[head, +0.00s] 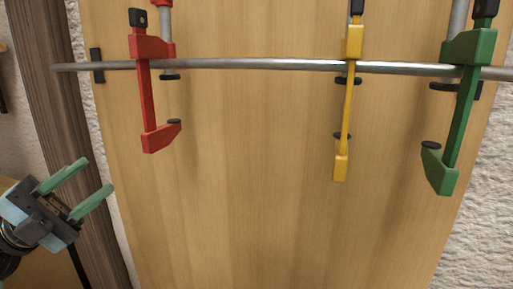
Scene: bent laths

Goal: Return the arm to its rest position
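My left gripper (88,182) is at the lower left of the head view. Its two green fingers are spread apart with nothing between them, and they point up and to the right. It is apart from the wooden board and from the hanging clamps. My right gripper is not in view.
A metal rail (260,64) runs across an upright wooden board (240,200). A red clamp (147,95), a yellow clamp (347,110) and a green clamp (460,115) hang on it. A dark wooden post (62,110) stands at the left, near my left gripper.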

